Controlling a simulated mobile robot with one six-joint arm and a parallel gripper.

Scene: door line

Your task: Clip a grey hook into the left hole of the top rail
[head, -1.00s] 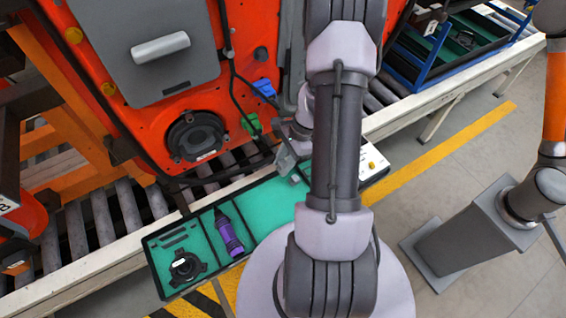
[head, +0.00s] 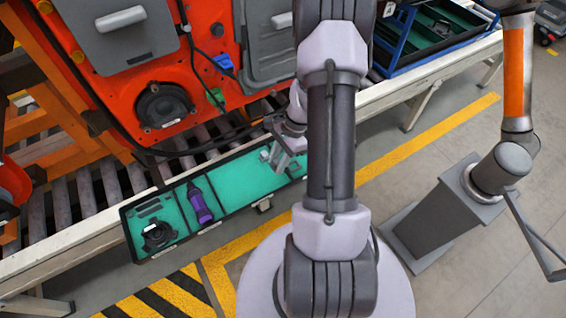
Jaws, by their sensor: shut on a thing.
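My gripper (head: 284,152) is over the right part of the green-lined tray (head: 238,194), partly hidden by my own arm. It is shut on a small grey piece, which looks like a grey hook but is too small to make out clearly. Small grey parts (head: 266,155) show at the fingertips; I cannot tell whether they touch the tray floor. The orange door (head: 212,75) hangs behind the tray. I cannot pick out the top rail or its left hole.
The tray also holds a purple tool (head: 200,202) and a black round part (head: 158,235). A roller conveyor (head: 90,205) runs behind it. A blue-framed rack (head: 400,45) is at the upper right. A grey pedestal (head: 435,210) stands on the right floor.

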